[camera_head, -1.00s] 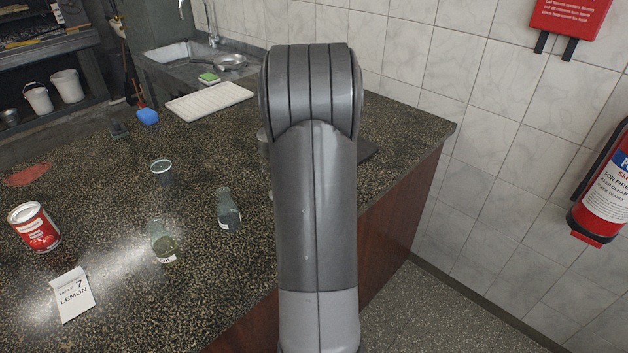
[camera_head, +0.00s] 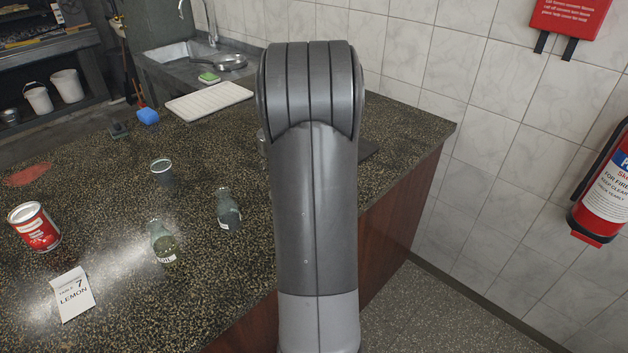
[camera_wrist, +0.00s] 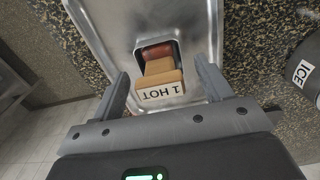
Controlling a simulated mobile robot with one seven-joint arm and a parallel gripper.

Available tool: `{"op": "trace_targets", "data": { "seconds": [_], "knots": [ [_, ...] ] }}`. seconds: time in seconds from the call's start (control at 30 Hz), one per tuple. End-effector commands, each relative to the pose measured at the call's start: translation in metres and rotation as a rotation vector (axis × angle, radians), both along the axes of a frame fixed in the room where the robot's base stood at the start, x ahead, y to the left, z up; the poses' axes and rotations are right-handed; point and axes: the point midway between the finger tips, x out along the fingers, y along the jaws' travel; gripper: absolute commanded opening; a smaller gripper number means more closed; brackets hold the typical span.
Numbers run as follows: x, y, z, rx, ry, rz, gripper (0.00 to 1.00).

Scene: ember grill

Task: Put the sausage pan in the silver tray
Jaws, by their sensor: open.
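The silver tray (camera_wrist: 108,28) lies on the speckled counter in the wrist view. The sausage pan (camera_wrist: 160,75) shows within the tray's outline, near its lower end. It is small and dark-edged, with a reddish-brown sausage inside and a tan block-like handle labelled "1 HOT" towards me. My gripper (camera_wrist: 160,66) is open, one finger on each side of the pan, with gaps visible and nothing held. In the head view my arm hides the gripper, the pan and most of the tray area.
A dark container labelled "ICE" (camera_wrist: 304,72) stands right of the tray. In the head view, bottles (camera_head: 229,210), a cup (camera_head: 162,171), a red can (camera_head: 35,227) and a "LEMON" card (camera_head: 73,295) occupy the counter's left. A white rack (camera_head: 208,101) lies near the sink.

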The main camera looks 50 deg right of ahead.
Motion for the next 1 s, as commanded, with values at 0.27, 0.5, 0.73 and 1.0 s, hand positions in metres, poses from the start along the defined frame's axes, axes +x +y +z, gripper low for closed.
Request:
{"op": "trace_targets", "data": {
  "seconds": [0.27,0.5,0.73,1.0],
  "knots": [
    [0.001,0.0,0.062,-0.003,-0.003,0.001,0.71],
    [0.0,0.0,0.093,-0.001,-0.001,0.0,0.71],
    [0.0,0.002,0.1,-0.002,-0.002,0.005,0.71],
    [0.006,0.078,0.132,-0.042,-0.069,0.237,0.71]
  ]
}}
